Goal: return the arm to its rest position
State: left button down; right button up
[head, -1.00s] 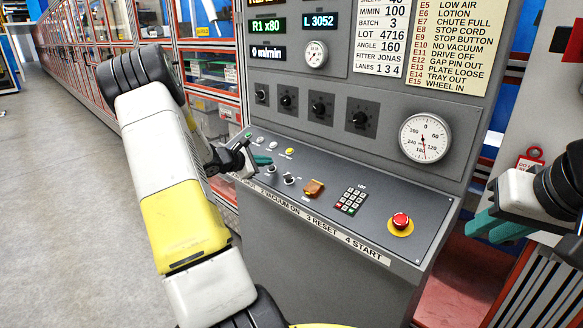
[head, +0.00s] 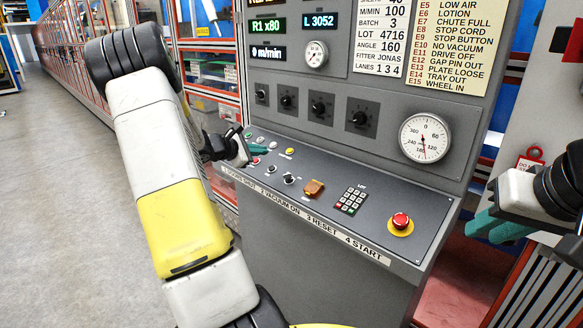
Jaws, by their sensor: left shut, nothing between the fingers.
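My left arm (head: 180,225) reaches in from the bottom, white and yellow, with a black joint at its top. My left gripper (head: 259,149) has teal fingers, shut and empty, over the far left end of the grey control desk (head: 330,245). It is close to the small buttons there, and I cannot tell whether it touches the desk. My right gripper (head: 490,228) is at the right, beyond the desk's right end. Its teal fingers point left; their gap is unclear.
An upright panel with a gauge (head: 425,138) stands behind. Open floor (head: 70,200) lies to the left.

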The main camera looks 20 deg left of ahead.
pick_arm(q)
jog(key=s+d+r+m+g+h, duration=0.1)
jog(key=s+d+r+m+g, duration=0.2)
jog(key=d, duration=0.5)
jog(key=s+d+r+m+g+h, duration=0.1)
jog(key=s+d+r+m, duration=0.3)
jog(key=d, duration=0.4)
jog(key=s+d+r+m+g+h, duration=0.1)
jog(key=s+d+r+m+g, duration=0.1)
jog(key=s+d+m, duration=0.4)
jog(key=s+d+m+y, duration=0.2)
jog(key=s+m, duration=0.3)
jog(key=s, duration=0.5)
jog(key=s+d+r+m+g+y, duration=0.1)
jog(key=s+d+m+y, duration=0.2)
jog(key=s+m, duration=0.3)
jog(key=s+d, duration=0.1)
jog(key=s, duration=0.4)
jog(key=shift+d+r, duration=0.1)
